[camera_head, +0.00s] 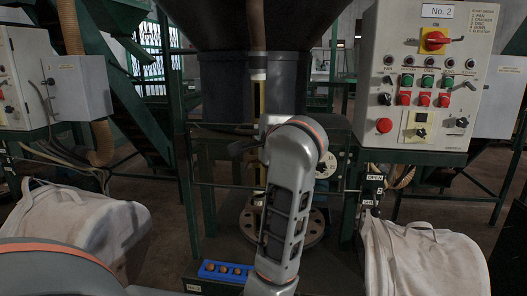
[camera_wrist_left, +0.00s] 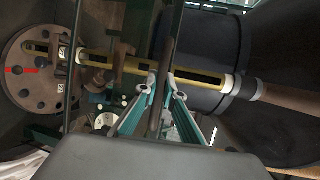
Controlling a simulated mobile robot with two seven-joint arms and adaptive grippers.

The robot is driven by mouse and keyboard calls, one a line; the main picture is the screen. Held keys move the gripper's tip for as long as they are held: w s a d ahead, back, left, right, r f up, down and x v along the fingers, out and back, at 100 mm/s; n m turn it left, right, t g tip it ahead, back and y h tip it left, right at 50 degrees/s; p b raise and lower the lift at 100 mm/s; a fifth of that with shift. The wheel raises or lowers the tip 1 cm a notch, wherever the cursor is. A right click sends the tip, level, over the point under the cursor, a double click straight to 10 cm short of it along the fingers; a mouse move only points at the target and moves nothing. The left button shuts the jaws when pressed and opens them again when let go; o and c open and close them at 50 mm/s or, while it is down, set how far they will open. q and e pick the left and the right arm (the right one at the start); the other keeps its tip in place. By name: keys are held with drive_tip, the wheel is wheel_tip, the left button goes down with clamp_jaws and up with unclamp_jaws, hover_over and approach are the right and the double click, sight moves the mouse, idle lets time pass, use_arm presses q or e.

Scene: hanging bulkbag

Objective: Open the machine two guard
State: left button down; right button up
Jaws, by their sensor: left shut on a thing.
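The machine two guard (camera_head: 220,185) shows in the head view as a thin dark frame across the green stand, below the dark hopper. My left arm rises in front of it and hides part of it. My left gripper (camera_head: 242,148) is at the frame's upper part, small and dark against it. In the left wrist view, the left gripper's fingertips (camera_wrist_left: 161,88) are closed around a dark bar of the guard (camera_wrist_left: 168,60), which runs between them. I cannot tell how far the guard stands from its frame. My right gripper is not in view.
The No. 2 control panel (camera_head: 425,80) stands at the right. White bulk bags sit at the lower left (camera_head: 75,225) and lower right (camera_head: 425,262). A round flange (camera_wrist_left: 38,70) and yellow slotted tube (camera_wrist_left: 190,72) lie behind the bar.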

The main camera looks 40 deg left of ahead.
use_arm(q)
wheel_tip(320, 180, up, 10)
drive_tip(key=p, duration=0.3)
drive_tip(key=shift+f, duration=0.1)
drive_tip(key=shift+r, duration=0.55)
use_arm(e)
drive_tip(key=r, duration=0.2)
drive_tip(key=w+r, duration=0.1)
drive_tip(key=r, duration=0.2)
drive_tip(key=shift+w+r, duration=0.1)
use_arm(q)
drive_tip(key=c, duration=2.1)
unclamp_jaws()
drive_tip(key=shift+c, duration=0.2)
drive_tip(key=shift+d, duration=0.1)
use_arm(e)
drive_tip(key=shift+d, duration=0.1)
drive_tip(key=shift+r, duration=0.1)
